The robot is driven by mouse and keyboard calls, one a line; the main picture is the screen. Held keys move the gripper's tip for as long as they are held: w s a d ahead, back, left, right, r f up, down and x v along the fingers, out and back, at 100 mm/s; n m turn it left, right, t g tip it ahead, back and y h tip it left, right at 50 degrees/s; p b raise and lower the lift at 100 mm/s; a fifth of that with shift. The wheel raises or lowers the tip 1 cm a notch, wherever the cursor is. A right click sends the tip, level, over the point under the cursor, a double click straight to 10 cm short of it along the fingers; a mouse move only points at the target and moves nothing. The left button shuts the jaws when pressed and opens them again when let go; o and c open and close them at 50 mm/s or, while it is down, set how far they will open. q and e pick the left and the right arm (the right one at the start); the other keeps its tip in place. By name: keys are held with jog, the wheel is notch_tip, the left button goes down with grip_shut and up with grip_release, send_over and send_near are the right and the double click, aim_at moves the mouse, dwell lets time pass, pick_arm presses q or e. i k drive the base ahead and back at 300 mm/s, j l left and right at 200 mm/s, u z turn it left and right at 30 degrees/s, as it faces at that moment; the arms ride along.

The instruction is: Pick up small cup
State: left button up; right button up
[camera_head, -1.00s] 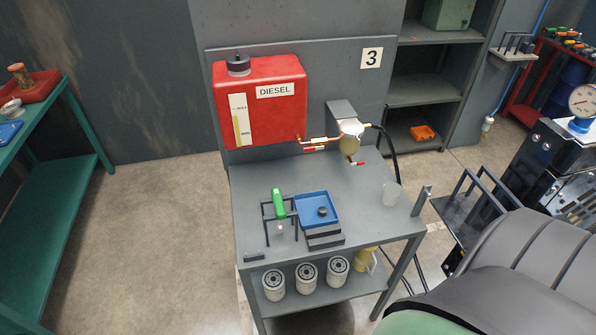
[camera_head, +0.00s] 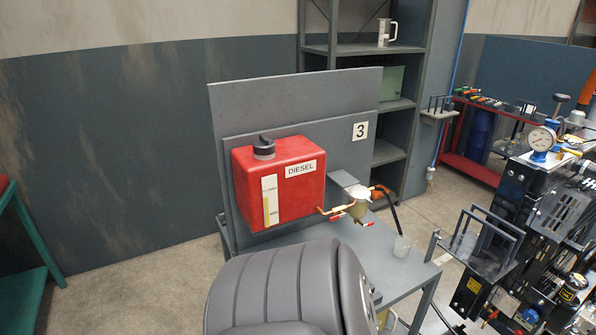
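A small clear cup (camera_head: 402,246) stands upright on the right side of the grey workbench (camera_head: 385,274), near its right edge. It looks empty, though it is small in the picture. Neither of my grippers is in view, so I cannot see how far they are from the cup. A large grey ridged part of my own body fills the bottom middle and hides the front and left of the bench top.
The red diesel tank (camera_head: 256,212) sits at the bench's back left. A fuel filter (camera_head: 358,205) and black hose are just behind the cup. A black rack (camera_head: 478,243) and engine parts stand right of the bench. A grey shelf (camera_head: 362,50) is behind.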

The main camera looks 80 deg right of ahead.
aim_at(402, 247)
jog(key=i+j+z, duration=0.2)
jog(key=i, duration=0.15)
jog(key=i+z, duration=0.2)
jog(key=i, duration=0.15)
jog(key=i+l+z, duration=0.1)
jog(key=z, duration=0.35)
jog(key=i+z, duration=0.45)
jog(key=i+j+z, duration=0.1)
jog(key=z, duration=0.4)
jog(key=i+j+z, duration=0.15)
jog(key=z, duration=0.3)
jog(key=i+z, duration=0.15)
jog(key=z, duration=0.25)
jog(key=i+z, duration=0.2)
jog(key=z, duration=0.25)
jog(key=i+j+z, duration=0.15)
jog(key=z, duration=0.25)
jog(key=i+j+z, duration=0.1)
jog(key=z, duration=0.3)
jog(key=i+j+z, duration=0.1)
jog(key=j+z, duration=0.2)
jog(key=z, duration=0.15)
